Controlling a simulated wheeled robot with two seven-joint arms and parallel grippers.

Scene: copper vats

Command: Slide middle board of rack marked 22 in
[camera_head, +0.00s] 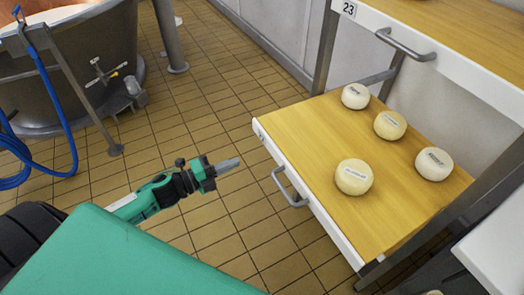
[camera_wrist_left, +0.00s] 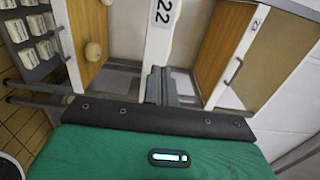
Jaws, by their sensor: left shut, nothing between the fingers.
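A wooden board (camera_head: 330,130) with a white front and a metal handle (camera_head: 290,188) stands pulled out of the rack, low at the right of the head view. Several pale cheese wheels (camera_head: 354,177) lie on it. My left gripper (camera_head: 228,164) is shut and empty, left of the white front and apart from the handle. In the left wrist view, a white strip (camera_wrist_left: 158,45) marked 22 shows beyond the shut fingers (camera_wrist_left: 158,85). A wooden surface (camera_wrist_left: 90,20) with cheese wheels (camera_wrist_left: 93,51) lies left of it. My right gripper is out of view.
A higher board (camera_head: 480,30) with a handle (camera_head: 405,45) and a 23 label (camera_head: 349,9) is above at right. A vat (camera_head: 70,60), a metal stand and a blue hose (camera_head: 70,150) are at left. Tiled floor (camera_head: 200,110) is open between.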

